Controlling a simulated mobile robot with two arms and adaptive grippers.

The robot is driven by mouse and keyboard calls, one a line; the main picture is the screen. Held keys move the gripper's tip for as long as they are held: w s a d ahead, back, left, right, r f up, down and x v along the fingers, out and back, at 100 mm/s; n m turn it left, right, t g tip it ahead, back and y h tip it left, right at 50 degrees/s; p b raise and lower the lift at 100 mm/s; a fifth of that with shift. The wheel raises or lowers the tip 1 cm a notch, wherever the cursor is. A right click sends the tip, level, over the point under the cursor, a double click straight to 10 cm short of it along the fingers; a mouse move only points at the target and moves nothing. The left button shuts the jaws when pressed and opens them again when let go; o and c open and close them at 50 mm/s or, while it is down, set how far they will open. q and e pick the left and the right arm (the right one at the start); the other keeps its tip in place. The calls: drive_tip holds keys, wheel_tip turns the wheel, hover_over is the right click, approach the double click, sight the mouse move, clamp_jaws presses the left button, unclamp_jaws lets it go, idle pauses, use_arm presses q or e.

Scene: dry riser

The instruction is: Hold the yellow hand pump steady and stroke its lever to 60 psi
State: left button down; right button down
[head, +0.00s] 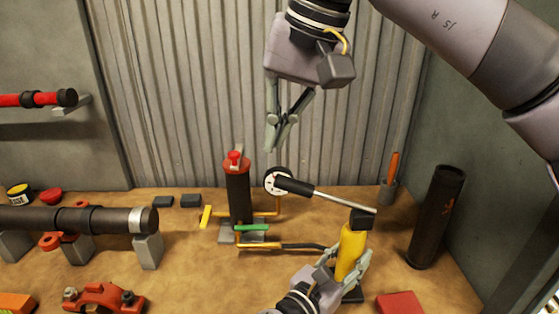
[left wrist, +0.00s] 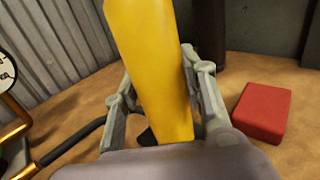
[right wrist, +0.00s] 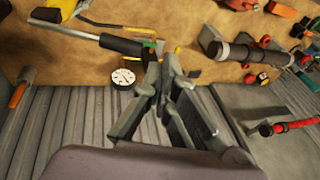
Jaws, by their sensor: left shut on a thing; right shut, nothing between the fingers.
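The yellow hand pump (head: 350,250) stands upright at the right of the bench with a black head on top. My left gripper (head: 345,268) is shut around its yellow body, which fills the middle of the left wrist view (left wrist: 150,70). The pump's lever (head: 330,197) is a silver rod with a black grip, reaching left from the pump head to in front of the gauge. The white round gauge (head: 276,181) shows a dial; its reading is too small to tell. My right gripper (head: 272,148) is shut and empty, pointing down above the gauge and the lever grip (right wrist: 121,44).
A black riser with a red top (head: 238,190) stands left of the gauge. A green-handled valve (head: 252,228) and a black hose (head: 290,246) lie between it and the pump. A red block (head: 400,303) and a dark cylinder (head: 436,215) are at right.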

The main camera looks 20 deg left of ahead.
drive_tip(key=w+d+r+y, duration=0.1)
drive_tip(key=w+d+r, duration=0.2)
drive_tip(key=d+r, duration=0.35)
approach(282, 187)
drive_tip(key=w+f, duration=0.1)
drive_tip(key=f, duration=0.1)
drive_tip(key=a+f, duration=0.1)
drive_tip(key=f, duration=0.1)
drive_tip(key=w+f, duration=0.1)
drive_tip(key=f, duration=0.1)
drive_tip(key=shift+w+a, duration=0.25)
drive_tip(key=shift+w, duration=0.05)
drive_tip(key=shift+h, duration=0.6)
drive_tip(key=a+f, duration=0.2)
drive_tip(key=f, duration=0.1)
drive_tip(key=s+a+f, duration=0.1)
drive_tip(key=f, duration=0.1)
drive_tip(key=shift+a+f, duration=0.1)
drive_tip(key=shift+f, duration=0.05)
drive_tip(key=shift+s+a+f, duration=0.15)
drive_tip(key=shift+s+f, duration=0.05)
drive_tip(key=shift+f, duration=0.45)
